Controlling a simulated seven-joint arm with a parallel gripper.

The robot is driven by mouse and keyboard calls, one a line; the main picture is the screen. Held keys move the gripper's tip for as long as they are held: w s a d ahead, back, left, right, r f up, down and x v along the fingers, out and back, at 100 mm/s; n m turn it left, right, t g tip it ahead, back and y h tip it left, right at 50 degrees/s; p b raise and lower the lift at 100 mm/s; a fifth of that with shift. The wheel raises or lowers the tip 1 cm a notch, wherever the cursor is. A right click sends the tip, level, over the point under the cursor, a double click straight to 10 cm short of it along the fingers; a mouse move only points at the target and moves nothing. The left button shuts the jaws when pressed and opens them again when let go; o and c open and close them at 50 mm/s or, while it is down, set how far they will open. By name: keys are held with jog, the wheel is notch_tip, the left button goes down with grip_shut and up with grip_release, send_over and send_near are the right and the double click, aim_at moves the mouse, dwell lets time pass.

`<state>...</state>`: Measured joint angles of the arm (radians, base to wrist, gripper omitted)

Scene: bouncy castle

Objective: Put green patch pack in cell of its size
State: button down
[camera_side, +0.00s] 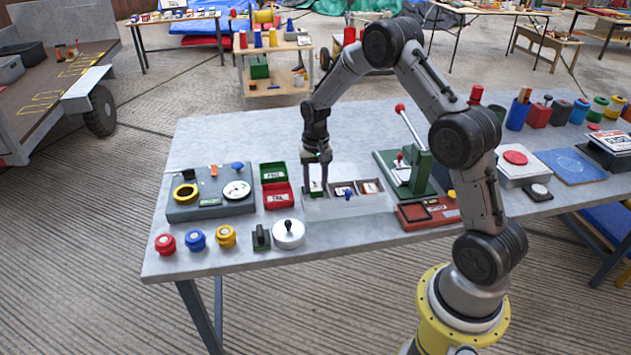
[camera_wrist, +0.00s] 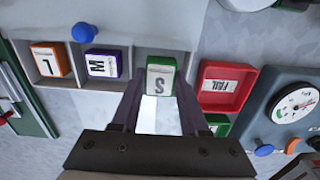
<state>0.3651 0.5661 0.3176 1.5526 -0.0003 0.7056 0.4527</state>
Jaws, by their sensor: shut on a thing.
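The green patch pack (camera_side: 316,187), with a white label marked S in the wrist view (camera_wrist: 159,80), is between the fingers of my gripper (camera_side: 317,183). My gripper (camera_wrist: 160,98) is shut on it. The pack is upright at the left-end cell of the pale tray (camera_side: 345,209) in the side view. I cannot tell whether it rests on the cell floor. In the wrist view the other cells hold a purple pack marked M (camera_wrist: 102,64) and an orange pack marked L (camera_wrist: 47,62).
A blue knob (camera_wrist: 84,32) stands by the tray's middle cell. A red FAIL bin (camera_side: 278,196) and green PASS bin (camera_side: 273,172) are left of the tray. A green lever press (camera_side: 421,172) is to its right. A white round tin (camera_side: 289,235) stands in front.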

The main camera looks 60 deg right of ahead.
jog(key=shift+c, duration=0.5)
grip_release()
jog(key=shift+r, duration=2.1)
dwell(3.7)
jog(key=shift+r, duration=0.9)
